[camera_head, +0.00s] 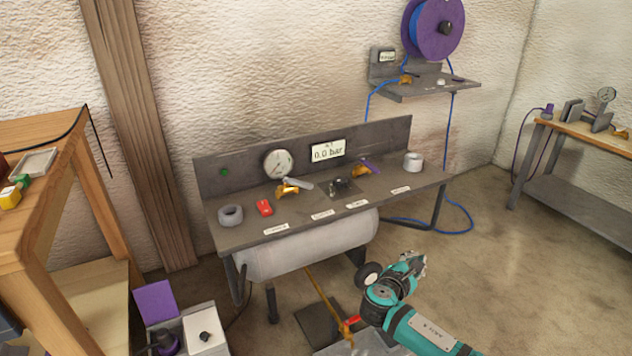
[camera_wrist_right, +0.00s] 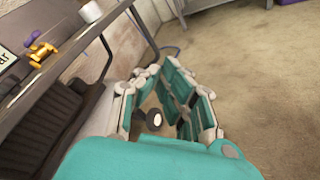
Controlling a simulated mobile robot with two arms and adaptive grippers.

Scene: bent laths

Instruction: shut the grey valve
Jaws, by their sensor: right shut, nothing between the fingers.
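The grey valve (camera_head: 290,188) is a brass fitting with a flat grey lever, on the left-middle of the metal bench (camera_head: 240,237), below the round gauge. Its lever points sideways to the right in the head view. I cannot tell how the lever lies against the flow line. My right gripper (camera_head: 414,264) is in front of the bench, low and to the right of the valve, well apart from it. It is shut and empty; its teal fingers (camera_wrist_right: 172,85) fill the middle of the right wrist view. My left gripper is out of view.
The bench also bears a purple-handled brass valve (camera_head: 362,171), a red object (camera_head: 264,207), grey tape (camera_head: 230,215), a white roll (camera_head: 413,161), a gauge (camera_head: 278,163) and a display reading 0.0 bar (camera_head: 328,150). A grey tank (camera_head: 310,248) hangs beneath. Open floor lies right.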

